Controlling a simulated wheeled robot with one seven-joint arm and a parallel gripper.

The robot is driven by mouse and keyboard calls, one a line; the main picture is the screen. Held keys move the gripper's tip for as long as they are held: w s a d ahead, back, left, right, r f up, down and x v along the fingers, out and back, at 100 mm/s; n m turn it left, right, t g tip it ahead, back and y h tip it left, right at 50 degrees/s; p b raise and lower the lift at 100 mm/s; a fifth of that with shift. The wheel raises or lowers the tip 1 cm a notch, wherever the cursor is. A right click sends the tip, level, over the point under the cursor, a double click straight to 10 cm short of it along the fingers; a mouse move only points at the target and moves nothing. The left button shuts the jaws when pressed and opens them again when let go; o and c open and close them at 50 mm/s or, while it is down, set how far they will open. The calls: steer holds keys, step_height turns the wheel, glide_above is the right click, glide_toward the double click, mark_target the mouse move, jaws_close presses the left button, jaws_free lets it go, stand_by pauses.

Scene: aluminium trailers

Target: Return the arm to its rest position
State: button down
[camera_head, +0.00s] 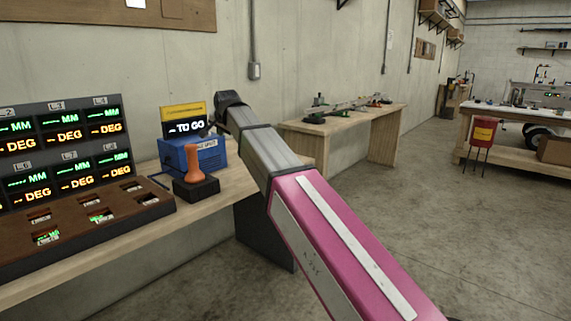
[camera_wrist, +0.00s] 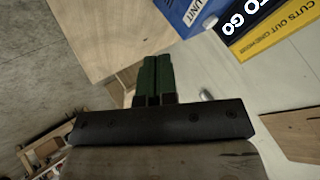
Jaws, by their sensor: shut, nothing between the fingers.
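My arm (camera_head: 335,240), with a pink link and a grey link, reaches from the lower right of the head view up toward the bench by the wall. Its dark far end is beside the blue unit (camera_head: 195,153). My gripper (camera_wrist: 155,75) shows in the wrist view as two dark green fingers side by side. It is shut and holds nothing. The fingers cannot be made out in the head view. In the wrist view the blue unit (camera_wrist: 192,12) and the yellow and black "TO GO" sign (camera_wrist: 255,25) are beyond the fingers, at the upper right.
A wooden bench (camera_head: 232,185) holds a display panel (camera_head: 65,145) with a brown tray of slots, and an orange-handled stamp (camera_head: 196,170) on a black block. A second bench (camera_head: 340,122) stands along the wall. Open concrete floor (camera_head: 440,215) lies to the right, with a red stand (camera_head: 483,133).

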steer(key=s+d+f+n+g+h, duration=0.1)
steer(key=s+d+f+g, duration=0.15)
steer(key=d+f, duration=1.05)
steer(key=s+d+f+n+g+h, duration=0.1)
steer(key=s+d+f+h, duration=0.15)
steer(key=d+f, duration=1.05)
steer(key=s+d+f+n+g, duration=0.1)
steer(key=s+d+f+g, duration=0.1)
steer(key=s+d+f, duration=0.6)
steer(key=s+d+f+g, duration=0.2)
steer(key=s+d+f, duration=0.6)
steer(key=s+f, duration=0.3)
step_height(320, 180, down, 4)
steer(key=shift+s+d+r+n, duration=0.2)
steer(key=shift+d+n, duration=0.1)
steer(key=shift+n, duration=0.1)
steer(key=shift+g, duration=0.25)
